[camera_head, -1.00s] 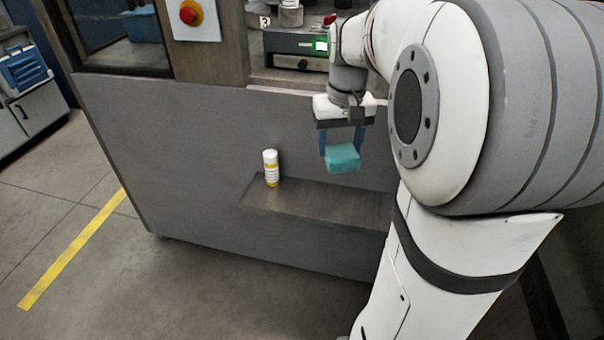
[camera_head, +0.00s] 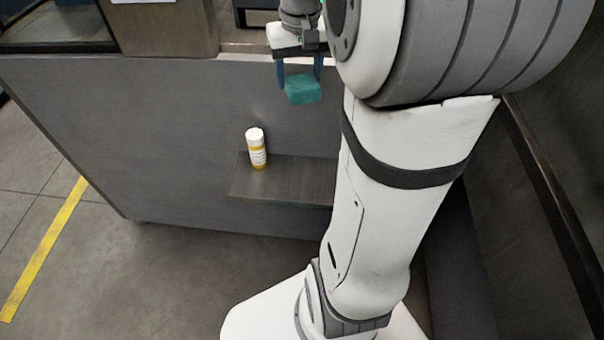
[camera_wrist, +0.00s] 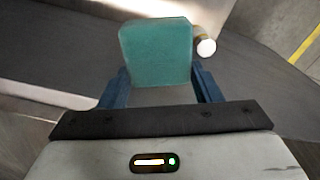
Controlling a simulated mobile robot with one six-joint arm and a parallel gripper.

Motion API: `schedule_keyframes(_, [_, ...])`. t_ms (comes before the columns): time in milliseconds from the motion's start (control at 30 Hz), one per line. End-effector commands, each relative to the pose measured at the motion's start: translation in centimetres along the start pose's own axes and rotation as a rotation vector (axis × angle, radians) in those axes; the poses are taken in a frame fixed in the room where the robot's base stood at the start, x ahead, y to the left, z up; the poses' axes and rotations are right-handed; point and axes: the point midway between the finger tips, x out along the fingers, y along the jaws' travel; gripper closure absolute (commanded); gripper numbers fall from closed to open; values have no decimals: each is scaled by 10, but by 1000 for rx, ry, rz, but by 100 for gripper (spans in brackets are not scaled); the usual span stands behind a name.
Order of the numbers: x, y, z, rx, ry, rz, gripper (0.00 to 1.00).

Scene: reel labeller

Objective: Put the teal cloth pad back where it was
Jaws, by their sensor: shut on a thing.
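The teal cloth pad (camera_head: 303,89) is held between the blue fingers of my gripper (camera_head: 299,72), in the air above the small shelf (camera_head: 290,182) on the front of the grey cabinet. In the wrist view the pad (camera_wrist: 157,52) fills the space between the fingers of my gripper (camera_wrist: 160,85), which are shut on it. The pad is clear of the shelf in the head view. Part of the shelf's right end is hidden behind my arm.
A white and yellow bottle (camera_head: 256,148) stands upright at the left end of the shelf; its white cap shows in the wrist view (camera_wrist: 206,47). The shelf right of the bottle is bare. A yellow line (camera_head: 45,250) marks the floor at left.

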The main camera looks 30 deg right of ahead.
Motion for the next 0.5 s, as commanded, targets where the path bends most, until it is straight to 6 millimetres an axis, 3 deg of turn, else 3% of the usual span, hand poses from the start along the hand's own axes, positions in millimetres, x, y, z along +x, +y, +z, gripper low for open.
schedule_keyframes(167, [13, -2, 1, -6, -2, -1, 78])
schedule_keyframes(500, [103, -3, 6, -8, -6, -1, 78])
